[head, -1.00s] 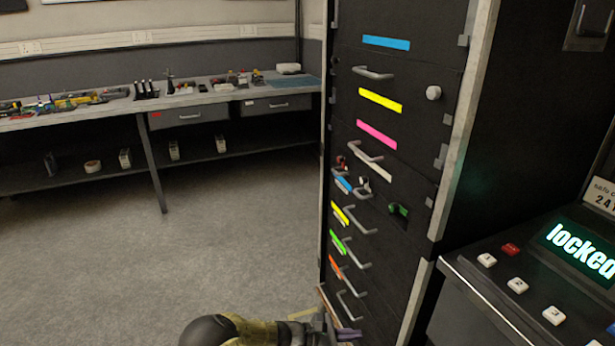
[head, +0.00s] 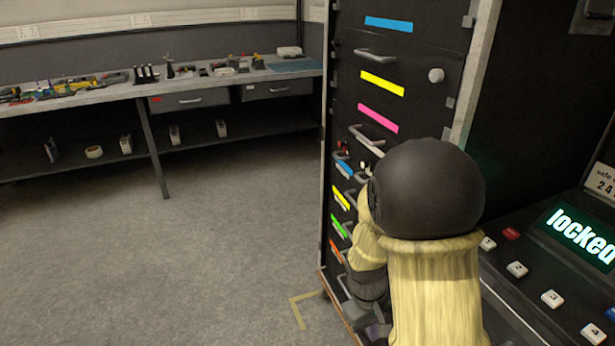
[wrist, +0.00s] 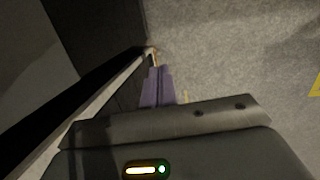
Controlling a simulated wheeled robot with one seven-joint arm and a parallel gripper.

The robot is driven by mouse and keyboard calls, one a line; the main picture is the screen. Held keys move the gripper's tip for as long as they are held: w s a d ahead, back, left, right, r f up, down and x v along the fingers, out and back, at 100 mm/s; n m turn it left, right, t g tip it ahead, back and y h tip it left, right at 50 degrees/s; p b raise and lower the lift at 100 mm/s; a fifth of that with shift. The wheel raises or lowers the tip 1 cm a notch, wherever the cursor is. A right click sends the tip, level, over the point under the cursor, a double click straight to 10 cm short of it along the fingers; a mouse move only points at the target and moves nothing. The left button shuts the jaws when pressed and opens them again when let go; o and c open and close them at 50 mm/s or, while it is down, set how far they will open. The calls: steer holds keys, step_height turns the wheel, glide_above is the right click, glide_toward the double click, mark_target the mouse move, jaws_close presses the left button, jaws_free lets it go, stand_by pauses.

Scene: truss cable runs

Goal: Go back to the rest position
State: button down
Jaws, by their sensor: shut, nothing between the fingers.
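My gripper (wrist: 157,87) shows in the wrist view as two purple fingers pressed together with nothing between them. It points down towards the grey carpet, close beside the cabinet's edge. In the head view my arm rises at the lower right, in front of the black drawer cabinet (head: 400,50). My gripper is low there, near the cabinet's bottom, and mostly hidden by the arm. The arm also hides the right part of the lower drawers.
A keypad panel (head: 517,268) with a "locked" display (head: 583,236) stands close on the right. A workbench (head: 110,95) with tools and two drawers runs along the back left. Carpet (head: 180,260) left of the cabinet is clear, with a yellow floor mark (head: 298,312).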

steer(key=s+r+m+t+y+p, duration=0.1)
steer(key=s+r+m+p, duration=0.1)
steer(key=r+p, duration=1.4)
steer(key=s+r+m+t+y+p, duration=0.1)
steer(key=s+r+m+t+p, duration=0.1)
steer(key=r+p, duration=1.4)
step_height(320, 180, up, 9)
steer(key=shift+s+d+f+m+p, duration=0.2)
steer(key=shift+s+d+m+p, duration=0.1)
steer(key=shift+s+d+m, duration=0.1)
